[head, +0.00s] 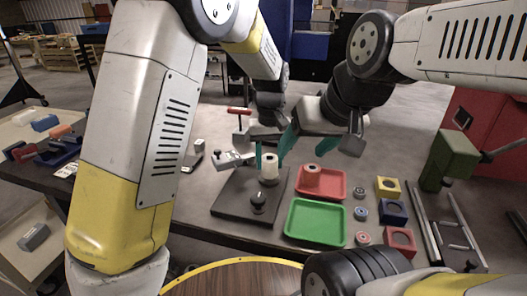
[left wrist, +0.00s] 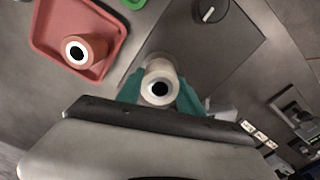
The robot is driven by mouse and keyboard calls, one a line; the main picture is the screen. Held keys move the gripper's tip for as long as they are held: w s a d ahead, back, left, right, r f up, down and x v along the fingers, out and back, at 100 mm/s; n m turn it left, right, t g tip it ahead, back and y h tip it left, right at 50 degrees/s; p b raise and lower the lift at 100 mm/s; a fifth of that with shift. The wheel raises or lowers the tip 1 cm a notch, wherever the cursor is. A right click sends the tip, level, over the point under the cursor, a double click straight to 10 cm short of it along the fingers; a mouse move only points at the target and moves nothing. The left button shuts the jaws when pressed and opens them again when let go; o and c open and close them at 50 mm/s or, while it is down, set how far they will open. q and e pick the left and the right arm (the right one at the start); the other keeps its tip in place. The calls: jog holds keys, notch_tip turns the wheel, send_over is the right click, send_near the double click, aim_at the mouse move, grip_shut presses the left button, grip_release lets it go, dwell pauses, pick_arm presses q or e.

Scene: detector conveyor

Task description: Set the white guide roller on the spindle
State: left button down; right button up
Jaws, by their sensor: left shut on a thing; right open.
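The white guide roller (head: 269,170) stands upright over the back of a dark base plate (head: 228,194). My left gripper (head: 268,155) is shut on it, with teal fingers on both sides of the roller (left wrist: 160,83) in the left wrist view. I cannot tell whether the roller touches the plate. The spindle is not clearly seen; the roller and gripper cover that spot, and the roller's bore looks black from above. A black knob (head: 258,201) stands on the plate in front of the roller. My right gripper (head: 325,146) is open and empty, close on the right above the red tray.
The red tray (head: 337,192) holds an orange-red roller (head: 312,173). A green tray (head: 316,222) lies empty in front. Several small bearings and coloured blocks (head: 388,187) lie to the right. A red-handled tool (head: 239,112) stands behind the plate. My two grippers are close together.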

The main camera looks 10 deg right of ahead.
pick_arm(q)
jog(key=shift+f, duration=0.1)
dwell(0.3)
jog(key=shift+f, duration=0.3)
jog(key=c, duration=0.7)
grip_release()
jog(key=shift+o, duration=0.3)
jog(key=o, duration=0.5)
